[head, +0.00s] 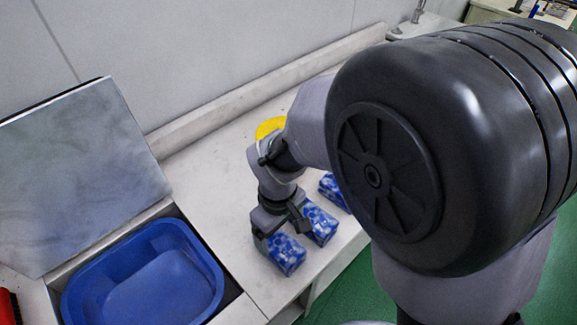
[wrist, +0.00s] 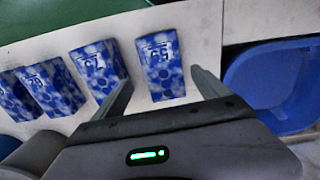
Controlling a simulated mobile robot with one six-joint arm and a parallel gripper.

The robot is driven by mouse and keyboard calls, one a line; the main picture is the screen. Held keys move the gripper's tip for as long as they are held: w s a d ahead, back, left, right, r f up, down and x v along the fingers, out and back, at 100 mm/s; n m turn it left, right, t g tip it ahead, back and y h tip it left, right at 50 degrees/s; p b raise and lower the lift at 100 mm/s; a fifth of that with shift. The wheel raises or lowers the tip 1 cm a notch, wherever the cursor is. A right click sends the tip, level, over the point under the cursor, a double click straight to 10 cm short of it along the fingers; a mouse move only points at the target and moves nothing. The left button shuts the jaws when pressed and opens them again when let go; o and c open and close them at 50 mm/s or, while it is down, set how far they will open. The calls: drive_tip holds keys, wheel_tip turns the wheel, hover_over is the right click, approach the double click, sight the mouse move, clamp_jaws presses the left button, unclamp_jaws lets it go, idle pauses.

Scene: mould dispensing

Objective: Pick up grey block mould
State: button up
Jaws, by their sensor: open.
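No plainly grey block shows; the blocks in view are mottled blue and white with dark number marks. In the wrist view one block (wrist: 162,58) lies between the fingertips of my gripper (wrist: 161,78), which is open with a gap on both sides of it. In the head view my gripper (head: 272,226) is over the nearest block (head: 287,256) and partly hides it. A second block (wrist: 98,68) is just left of my left finger, and it also shows in the head view (head: 321,226). Several blocks stand in a row.
A blue basin (head: 205,262) is set in the bench left of the blocks, with a grey marbled panel (head: 80,170) raised behind it. A yellow object (head: 270,127) sits behind my arm. More blocks (wrist: 52,91) lie at left in the wrist view. The white bench (head: 220,190) is clear behind.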

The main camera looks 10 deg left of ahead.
sight(279, 243)
drive_tip(key=f+b, duration=0.1)
drive_tip(key=f, duration=0.1)
drive_tip(key=f+b, duration=0.1)
drive_tip(key=f, duration=0.2)
drive_tip(key=f+b, duration=0.1)
drive_tip(key=f, duration=0.1)
drive_tip(key=shift+s+a+f+b, duration=0.1)
drive_tip(key=shift+s+f+b, duration=0.2)
drive_tip(key=shift+s, duration=0.05)
drive_tip(key=shift+r, duration=0.15)
clamp_jaws()
